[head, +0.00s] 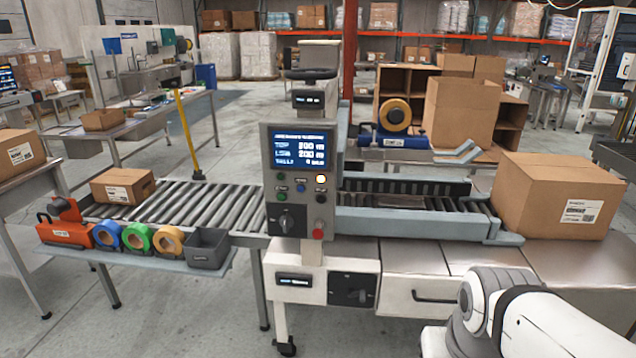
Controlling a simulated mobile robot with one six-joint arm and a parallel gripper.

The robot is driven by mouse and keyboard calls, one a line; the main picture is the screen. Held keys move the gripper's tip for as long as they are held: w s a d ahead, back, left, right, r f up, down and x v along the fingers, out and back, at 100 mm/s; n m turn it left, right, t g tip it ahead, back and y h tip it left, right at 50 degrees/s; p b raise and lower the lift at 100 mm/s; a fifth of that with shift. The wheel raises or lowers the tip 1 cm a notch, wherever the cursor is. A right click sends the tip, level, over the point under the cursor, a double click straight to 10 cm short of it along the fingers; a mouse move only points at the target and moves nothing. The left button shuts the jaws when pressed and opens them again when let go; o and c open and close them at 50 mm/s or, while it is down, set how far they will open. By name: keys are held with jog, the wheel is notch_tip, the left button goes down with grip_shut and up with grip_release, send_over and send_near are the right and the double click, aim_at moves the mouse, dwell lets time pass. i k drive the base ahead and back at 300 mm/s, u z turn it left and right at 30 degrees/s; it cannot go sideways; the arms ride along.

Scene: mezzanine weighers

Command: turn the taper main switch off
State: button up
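The taper is the machine at the centre, with a grey control panel (299,182) standing upright on its near side. The panel's screen (298,150) is lit blue with white text. Below it are several coloured buttons, one lit yellow-white, and a red button (318,234). A black rotary switch (286,220) sits at the panel's lower left. A second black switch plate with a knob (353,290) is on the white box below. Their labels are too small to read, so I cannot tell which is the main switch. My gripper is not in view; only part of my white arm shows at lower right.
A roller conveyor (215,207) runs left with a carton (122,186) on it. A shelf in front holds tape rolls (138,238), an orange dispenser (66,226) and a grey bin (206,249). A large carton (556,196) stands right. Floor before the shelf is clear.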

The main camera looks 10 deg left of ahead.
aim_at(288, 221)
jog(key=z, duration=1.95)
jog(key=k, duration=1.55)
jog(key=u, duration=1.85)
jog(key=i, duration=0.95)
jog(key=u, duration=0.05)
